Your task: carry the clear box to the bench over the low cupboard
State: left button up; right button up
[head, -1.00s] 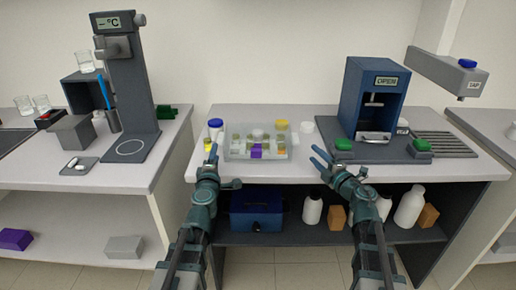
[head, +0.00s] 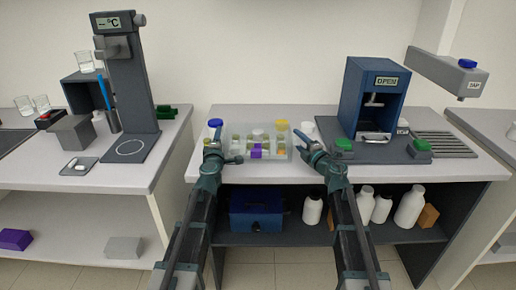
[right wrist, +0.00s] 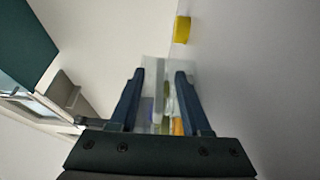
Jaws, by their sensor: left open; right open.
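The clear box (head: 274,155) stands on the middle bench (head: 400,170), with several small vials and a purple block inside. My left gripper (head: 216,139) is open at the box's left end. My right gripper (head: 306,143) is open at its right end. In the right wrist view, the clear box (right wrist: 155,68) shows beyond and between the open fingers of the right gripper (right wrist: 160,74); I cannot tell whether they touch it. No low cupboard can be made out; the benches in view have open shelves below.
The blue press (head: 372,95) is to the right. A stand (head: 128,80) is on the left bench (head: 110,180). Bottles (head: 410,206) and a blue case (head: 256,210) fill the shelf below.

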pick_arm(q)
grip_shut()
pick_arm(e)
grip_shut()
dwell(1.1)
